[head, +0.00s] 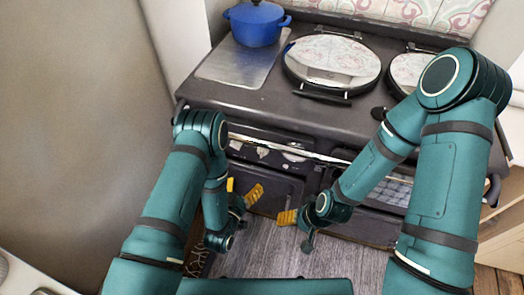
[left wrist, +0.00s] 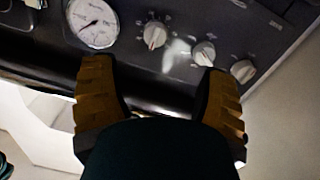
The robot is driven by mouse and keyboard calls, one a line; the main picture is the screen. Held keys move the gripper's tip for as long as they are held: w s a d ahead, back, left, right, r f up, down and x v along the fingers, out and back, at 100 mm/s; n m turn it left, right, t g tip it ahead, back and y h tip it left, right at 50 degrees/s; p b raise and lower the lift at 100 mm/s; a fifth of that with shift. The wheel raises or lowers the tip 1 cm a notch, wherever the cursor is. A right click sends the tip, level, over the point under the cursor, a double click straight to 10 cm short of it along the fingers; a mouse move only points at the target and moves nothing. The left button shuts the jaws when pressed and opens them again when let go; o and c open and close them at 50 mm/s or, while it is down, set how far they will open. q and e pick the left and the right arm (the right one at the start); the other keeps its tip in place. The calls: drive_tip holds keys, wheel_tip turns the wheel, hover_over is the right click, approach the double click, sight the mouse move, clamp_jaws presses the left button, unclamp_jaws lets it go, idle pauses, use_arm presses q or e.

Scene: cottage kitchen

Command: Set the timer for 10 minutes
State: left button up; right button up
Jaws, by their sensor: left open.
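In the left wrist view, a dark control panel carries a round white dial gauge (left wrist: 93,22) with a needle and three pale knobs: a left knob (left wrist: 154,34), a middle knob (left wrist: 203,53) and a right knob (left wrist: 243,70). Their markings are too small to read, so I cannot tell which is the timer. My left gripper (left wrist: 155,68) is open and empty, its yellow-padded fingers spread below the knobs. In the head view my left gripper (head: 242,190) is low before the range front. My right gripper (head: 287,217) is right of it; its jaw opening is unclear.
The dark range (head: 250,100) has two round lids, a left lid (head: 333,60) and a right lid (head: 408,72). A blue pot (head: 256,22) stands at its back left. A metal rail (head: 280,143) crosses its front. Bare wooden floor (head: 265,248) lies below.

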sight(262, 153)
use_arm(q)
drive_tip(key=x, duration=0.4)
drive_tip(key=b+x, duration=0.1)
drive_tip(key=x, duration=0.4)
drive_tip(key=r+b+x, duration=0.1)
drive_tip(key=x, duration=0.3)
drive_tip(key=shift+w+d, duration=0.25)
drive_tip(key=shift+w, duration=0.1)
drive_tip(key=c, duration=1.2)
